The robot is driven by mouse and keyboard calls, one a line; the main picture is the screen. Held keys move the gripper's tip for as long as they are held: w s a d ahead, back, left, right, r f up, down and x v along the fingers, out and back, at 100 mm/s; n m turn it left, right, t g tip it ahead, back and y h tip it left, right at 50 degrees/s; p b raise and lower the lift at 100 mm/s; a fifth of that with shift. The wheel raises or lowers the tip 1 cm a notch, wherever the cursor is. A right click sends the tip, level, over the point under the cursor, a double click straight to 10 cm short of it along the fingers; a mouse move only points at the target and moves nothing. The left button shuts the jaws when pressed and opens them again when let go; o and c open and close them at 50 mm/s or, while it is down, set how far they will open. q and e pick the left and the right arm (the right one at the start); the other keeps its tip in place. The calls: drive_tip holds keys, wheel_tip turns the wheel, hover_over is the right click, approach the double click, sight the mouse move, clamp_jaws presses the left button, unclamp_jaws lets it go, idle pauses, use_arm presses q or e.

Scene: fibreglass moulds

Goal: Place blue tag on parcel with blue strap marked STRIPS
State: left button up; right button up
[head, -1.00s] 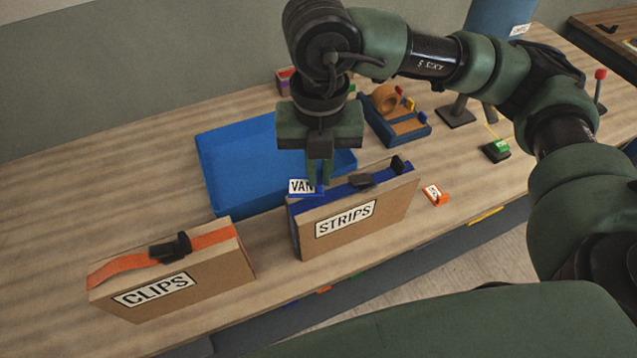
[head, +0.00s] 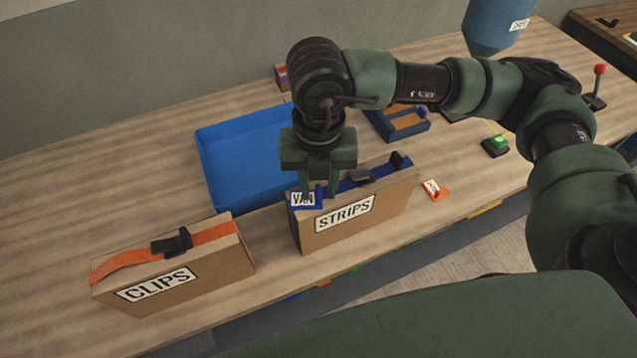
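The blue tag (head: 301,200), with a white label reading VAN, sits at the left end of the top of the cardboard parcel marked STRIPS (head: 372,222). It appears to rest on the parcel's blue strap (head: 345,187), which has a black buckle. My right gripper (head: 319,192) points down just over the tag. Its fingers stand apart, one on each side of the tag's raised blue part, and look open. Exact contact is too small to tell. My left gripper is not in view.
A parcel marked CLIPS with an orange strap (head: 218,260) stands at left. A blue tray (head: 235,160) lies behind. A blue hanging container (head: 492,25) and a blue-edged holder (head: 402,122) are farther back.

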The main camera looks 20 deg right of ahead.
sight(318, 190)
drive_tip(key=shift+r, duration=0.15)
wheel_tip(318, 190, up, 12)
drive_tip(key=b, duration=0.3)
idle(0.4)
